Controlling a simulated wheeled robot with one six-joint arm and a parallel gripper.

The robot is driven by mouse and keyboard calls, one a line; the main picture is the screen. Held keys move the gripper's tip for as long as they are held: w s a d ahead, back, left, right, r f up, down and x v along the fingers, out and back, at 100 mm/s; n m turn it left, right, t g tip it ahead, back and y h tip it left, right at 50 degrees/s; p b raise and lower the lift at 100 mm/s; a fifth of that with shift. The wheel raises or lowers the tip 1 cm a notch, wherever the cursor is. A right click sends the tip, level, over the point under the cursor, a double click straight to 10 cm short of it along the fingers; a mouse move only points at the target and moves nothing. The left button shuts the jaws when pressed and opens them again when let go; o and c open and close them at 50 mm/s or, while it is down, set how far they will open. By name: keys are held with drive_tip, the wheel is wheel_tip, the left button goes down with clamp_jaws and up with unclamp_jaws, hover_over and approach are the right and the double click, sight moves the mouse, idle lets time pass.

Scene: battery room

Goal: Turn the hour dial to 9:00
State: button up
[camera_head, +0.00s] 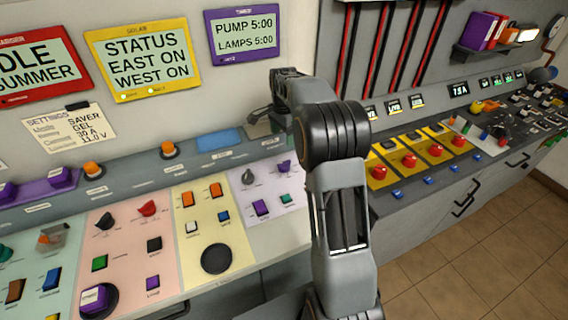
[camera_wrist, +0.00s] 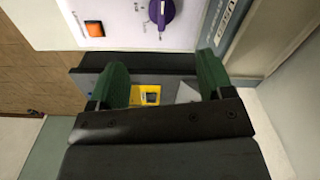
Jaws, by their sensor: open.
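A purple-framed display (camera_head: 243,33) on the back wall reads PUMP 5:00 and LAMPS 5:00. The white panel below it carries a grey knob (camera_head: 248,177) and a purple knob (camera_head: 283,166); their labels are too small to read, so I cannot tell which is the hour dial. In the wrist view a purple knob (camera_wrist: 161,14) on a white panel shows at the top edge, partly cut off. My gripper (camera_wrist: 160,80) has its two green fingers apart with nothing held between them, and the knob lies beyond them. My arm hides part of the console in the head view.
An orange button (camera_wrist: 94,28) sits left of the purple knob. Purple (camera_head: 260,208) and green (camera_head: 285,198) buttons lie below the knobs. A yellow panel with a round black knob (camera_head: 216,259) is to the left. Red buttons (camera_head: 410,160) line the right console. The floor (camera_head: 470,245) is clear.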

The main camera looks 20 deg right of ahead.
sight(284, 162)
drive_tip(key=f+p, duration=0.1)
drive_tip(key=f, duration=1.3)
drive_tip(key=shift+w+d+f+p, duration=0.1)
drive_tip(key=shift+w+d+p, duration=0.1)
drive_tip(key=shift+p, duration=0.15)
drive_tip(key=c, duration=0.9)
drive_tip(key=shift+c, duration=0.2)
